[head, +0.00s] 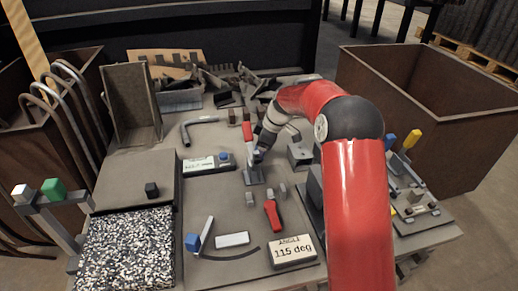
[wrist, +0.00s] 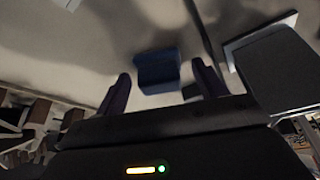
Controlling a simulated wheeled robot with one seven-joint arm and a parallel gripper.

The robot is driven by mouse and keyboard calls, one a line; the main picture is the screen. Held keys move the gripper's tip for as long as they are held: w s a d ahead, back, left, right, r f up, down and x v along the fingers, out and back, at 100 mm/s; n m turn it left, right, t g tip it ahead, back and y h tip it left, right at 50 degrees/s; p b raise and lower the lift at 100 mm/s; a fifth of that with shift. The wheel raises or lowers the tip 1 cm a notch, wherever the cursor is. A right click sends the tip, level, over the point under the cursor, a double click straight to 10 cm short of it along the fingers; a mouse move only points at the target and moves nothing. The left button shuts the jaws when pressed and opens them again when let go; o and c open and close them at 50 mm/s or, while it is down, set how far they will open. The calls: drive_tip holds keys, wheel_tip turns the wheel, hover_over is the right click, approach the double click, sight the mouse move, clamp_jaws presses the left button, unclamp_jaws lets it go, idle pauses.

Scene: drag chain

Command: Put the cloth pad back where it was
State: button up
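My gripper (head: 256,160) is low over the middle of the work table, mostly hidden by my own wrist in the head view. In the wrist view my gripper (wrist: 163,85) has two dark fingers spread apart, so it is open. A blurred dark blue block (wrist: 158,68) shows between the fingers, with visible gaps on both sides. A small grey-blue flat piece (head: 253,176) lies right by the gripper in the head view. I cannot tell for sure which thing is the cloth pad.
An "ANGLE 115 deg" plate (head: 291,251), a red-handled tool (head: 272,215) and a white block (head: 232,240) lie in front. A speckled mat (head: 128,250) is at the front left. A labelled plate (head: 199,166) is left of the gripper. A large brown bin (head: 440,125) stands right.

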drive_tip(key=w+p+v, duration=0.1)
drive_tip(key=p+v, duration=0.1)
drive_tip(key=v, duration=1)
drive_tip(key=s+d+r+m+t+h, duration=0.15)
drive_tip(key=s+r+m, duration=0.25)
drive_tip(key=s+r, duration=0.55)
drive_tip(key=s+d+f+m+t+h, duration=0.1)
drive_tip(key=s+m, duration=0.3)
drive_tip(key=s, duration=0.6)
drive_tip(key=s+d+f+m+t+h, duration=0.1)
drive_tip(key=s+d+m, duration=0.3)
drive_tip(key=s, duration=0.5)
drive_tip(key=s+d+m+t+h, duration=0.1)
drive_tip(key=s+d+m, duration=0.1)
drive_tip(key=s, duration=0.8)
drive_tip(key=shift+s+d+f+m, duration=0.15)
drive_tip(key=shift+s+f+m, duration=0.25)
drive_tip(key=shift+m, duration=0.5)
